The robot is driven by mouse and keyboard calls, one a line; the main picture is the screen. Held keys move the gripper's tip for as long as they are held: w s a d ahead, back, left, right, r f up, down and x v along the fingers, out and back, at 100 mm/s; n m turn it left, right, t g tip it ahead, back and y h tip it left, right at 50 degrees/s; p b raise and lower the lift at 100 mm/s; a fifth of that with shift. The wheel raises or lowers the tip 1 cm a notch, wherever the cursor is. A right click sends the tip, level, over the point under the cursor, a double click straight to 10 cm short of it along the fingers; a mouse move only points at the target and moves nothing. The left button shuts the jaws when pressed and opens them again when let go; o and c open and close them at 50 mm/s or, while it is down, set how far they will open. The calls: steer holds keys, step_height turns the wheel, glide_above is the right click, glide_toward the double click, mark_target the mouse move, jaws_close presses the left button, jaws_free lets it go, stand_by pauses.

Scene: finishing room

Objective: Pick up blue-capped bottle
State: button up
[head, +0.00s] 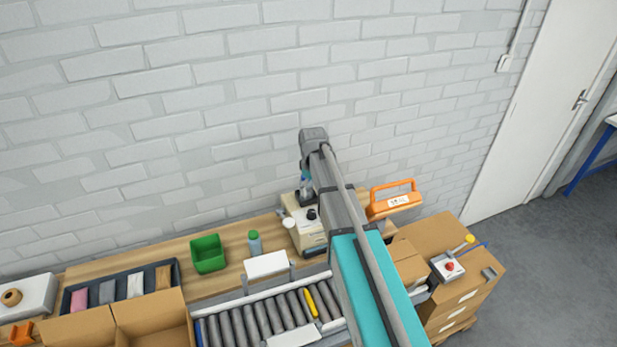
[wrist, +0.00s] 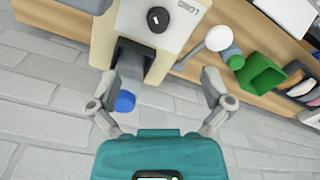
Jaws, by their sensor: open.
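The blue-capped bottle shows in the wrist view as a round blue cap (wrist: 124,101), close to the inner side of the left finger. Its body is hard to make out there. In the head view a small bluish bottle (head: 304,184) shows at the back of a beige machine, partly hidden by my arm. My gripper (wrist: 160,93) is open, its two fingers wide apart. The cap lies between them in the picture, nearer the left finger; whether it touches that finger I cannot tell. My gripper's fingers are mostly hidden in the head view.
The beige machine (head: 309,236) with a black knob stands close by; its dark grey part (wrist: 133,65) reaches toward the cap. The brick wall (head: 220,120) is close behind.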

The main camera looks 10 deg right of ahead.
steer(key=w+r+n+p, duration=0.3)
steer(key=w+r+p, duration=0.4)
steer(key=w+r, duration=0.1)
steer(key=shift+w+r, duration=0.2)
steer(key=shift+w, duration=0.6)
steer(key=shift+f, duration=0.1)
step_height(320, 180, down, 8)
steer(key=b, duration=0.8)
steer(key=shift+f+b, duration=0.2)
steer(key=shift+b, duration=0.15)
steer(key=shift+f, duration=0.1)
steer(key=shift+w+a+f+b, duration=0.1)
steer(key=shift+f+b, duration=2.45)
steer(key=shift+b, duration=0.05)
steer(key=shift+c, duration=0.3)
steer(key=c, duration=0.9)
